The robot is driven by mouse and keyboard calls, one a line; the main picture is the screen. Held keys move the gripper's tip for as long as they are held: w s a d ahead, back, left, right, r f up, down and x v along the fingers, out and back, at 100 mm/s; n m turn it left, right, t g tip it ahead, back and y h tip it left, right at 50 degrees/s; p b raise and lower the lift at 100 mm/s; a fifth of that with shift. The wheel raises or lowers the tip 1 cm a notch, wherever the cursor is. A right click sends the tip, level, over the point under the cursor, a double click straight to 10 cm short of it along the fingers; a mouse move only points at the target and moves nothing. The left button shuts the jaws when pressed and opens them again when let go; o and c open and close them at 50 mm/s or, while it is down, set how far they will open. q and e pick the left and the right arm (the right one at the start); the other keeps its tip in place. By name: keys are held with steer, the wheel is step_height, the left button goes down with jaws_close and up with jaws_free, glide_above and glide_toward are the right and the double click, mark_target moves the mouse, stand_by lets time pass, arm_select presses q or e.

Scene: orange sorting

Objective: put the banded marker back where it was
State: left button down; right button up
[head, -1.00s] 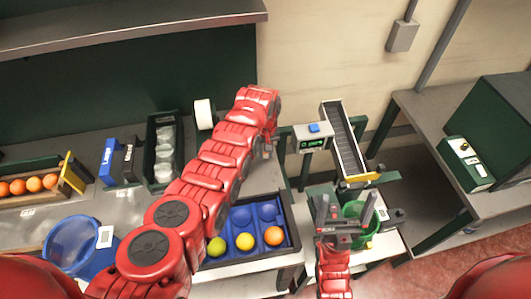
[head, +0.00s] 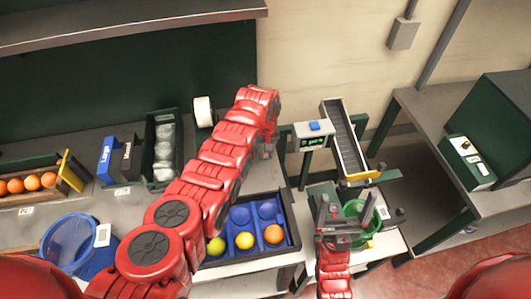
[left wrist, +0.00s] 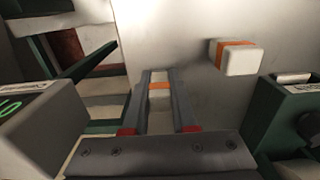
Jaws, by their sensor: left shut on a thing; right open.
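In the left wrist view my left gripper (left wrist: 160,100) is shut on the banded marker (left wrist: 159,86), a small white piece with an orange band. It sits between the two fingers over a pale grey surface. My right gripper (head: 345,208) is open and empty over a green bucket (head: 353,209).
A scale with a green display (head: 312,142) and a conveyor (head: 343,135) stand right of my left gripper. A blue tray (head: 267,197) holds several round fruits. A blue bucket (head: 70,243) and bins (head: 160,150) stand left.

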arm_select(q)
steer(key=shift+c, duration=1.2)
jaws_free()
steer(key=shift+r, duration=0.1)
steer(key=shift+r+p, duration=1.1)
steer(key=shift+r, duration=0.4)
steer(key=shift+r+p, duration=0.6)
steer(key=shift+r, duration=0.5)
steer(key=shift+r+p, duration=0.45)
steer(key=shift+r, duration=0.9)
steer(key=shift+d, duration=0.15)
